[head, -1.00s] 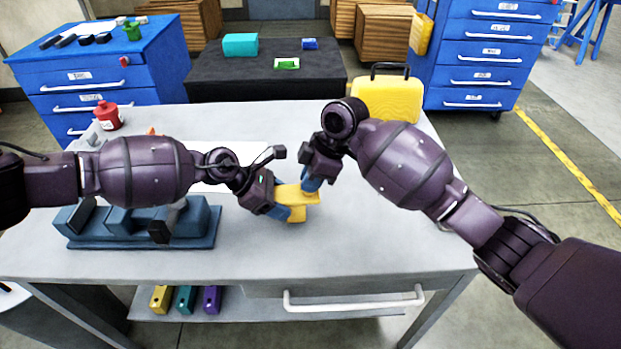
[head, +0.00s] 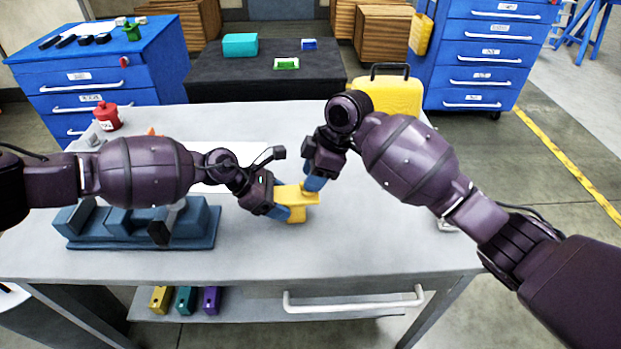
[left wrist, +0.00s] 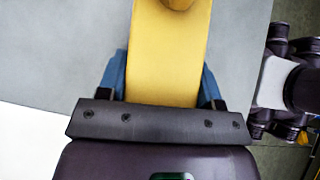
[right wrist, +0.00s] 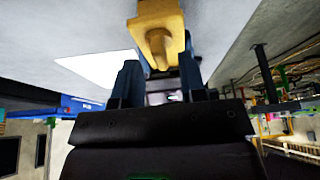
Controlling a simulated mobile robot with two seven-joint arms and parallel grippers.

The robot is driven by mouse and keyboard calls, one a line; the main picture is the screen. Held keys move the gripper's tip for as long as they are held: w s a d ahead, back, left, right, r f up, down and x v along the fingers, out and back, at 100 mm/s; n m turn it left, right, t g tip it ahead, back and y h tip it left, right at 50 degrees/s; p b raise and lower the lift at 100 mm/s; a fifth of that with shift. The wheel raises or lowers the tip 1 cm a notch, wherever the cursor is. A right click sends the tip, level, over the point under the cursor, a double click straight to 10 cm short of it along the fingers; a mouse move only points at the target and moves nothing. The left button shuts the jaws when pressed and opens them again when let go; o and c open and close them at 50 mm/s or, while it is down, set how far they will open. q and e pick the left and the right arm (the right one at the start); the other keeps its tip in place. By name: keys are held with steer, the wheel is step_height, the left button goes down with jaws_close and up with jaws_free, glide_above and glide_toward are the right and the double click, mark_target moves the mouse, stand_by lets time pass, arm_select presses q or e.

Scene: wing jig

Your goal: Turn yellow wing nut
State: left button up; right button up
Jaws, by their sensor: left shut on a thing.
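A yellow part (head: 287,194) is held above the grey table in the head view. My left gripper (head: 284,209) is shut on it. In the left wrist view the yellow bar (left wrist: 168,60) lies between the two blue fingers, with a rounded yellow piece at the top edge. My right gripper (head: 313,183) is at the right end of the part. In the right wrist view the yellow wing nut (right wrist: 157,45) sticks out from the part, near the gap between the blue fingers (right wrist: 160,75). Those fingers stand apart; contact with the nut cannot be told.
A blue fixture (head: 140,240) lies on the table (head: 260,255) at left. A red bottle (head: 107,116) and a yellow case (head: 388,95) stand toward the back. A white sheet lies behind my left arm. The front of the table is clear.

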steer(key=v, duration=1)
steer(key=shift+r, duration=0.2)
arm_select(q)
steer(key=shift+f, duration=0.2)
arm_select(e)
steer(key=shift+d+f, duration=0.1)
arm_select(q)
steer(key=o, duration=1.3)
steer(key=shift+c, duration=0.2)
